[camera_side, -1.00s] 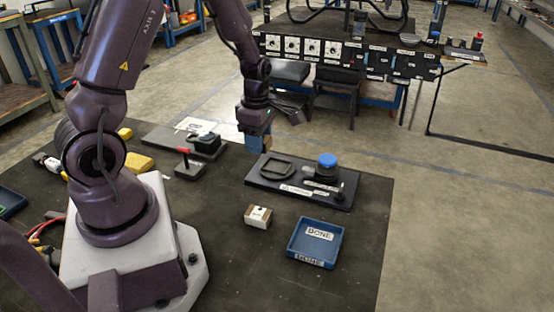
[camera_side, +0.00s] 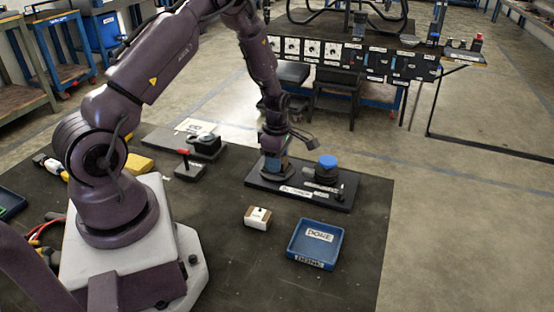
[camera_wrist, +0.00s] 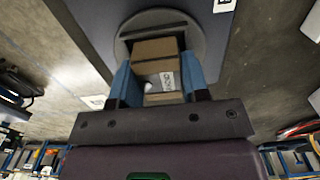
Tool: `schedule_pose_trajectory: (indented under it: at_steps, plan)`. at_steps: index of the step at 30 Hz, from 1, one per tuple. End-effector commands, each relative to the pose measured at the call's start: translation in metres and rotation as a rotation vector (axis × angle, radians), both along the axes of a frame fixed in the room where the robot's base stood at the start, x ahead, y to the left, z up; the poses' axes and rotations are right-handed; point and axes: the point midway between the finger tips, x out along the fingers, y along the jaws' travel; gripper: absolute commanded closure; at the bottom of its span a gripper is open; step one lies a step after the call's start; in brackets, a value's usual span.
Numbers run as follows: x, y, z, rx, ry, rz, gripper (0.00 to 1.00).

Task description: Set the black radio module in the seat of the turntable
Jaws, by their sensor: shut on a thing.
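My gripper (camera_side: 275,160) is low over the left part of a dark base board, in the side view. In the wrist view its blue fingers (camera_wrist: 158,65) are shut on a brown-looking box (camera_wrist: 155,48) with a white label. I see no clearly black module in the fingers. Beyond the box is a round grey turntable disc (camera_wrist: 122,40), and its seat is largely covered by the box. In the side view my gripper hides the seat. I cannot tell whether the box is inside the seat or just above it.
The base board (camera_side: 335,204) also carries a blue-capped part (camera_side: 327,161). A tan and white box (camera_side: 257,217) and a blue labelled tray (camera_side: 315,243) are in front.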

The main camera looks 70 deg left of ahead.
Motion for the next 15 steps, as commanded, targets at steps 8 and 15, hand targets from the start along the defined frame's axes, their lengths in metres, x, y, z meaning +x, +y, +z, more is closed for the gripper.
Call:
schedule_pose_trajectory:
  at_steps: [8, 15]
  plan:
    - [0.001, 0.0, -0.01, 0.003, -0.003, -0.002, 0.82]
    - [0.002, -0.001, -0.015, 0.002, -0.006, -0.002, 0.82]
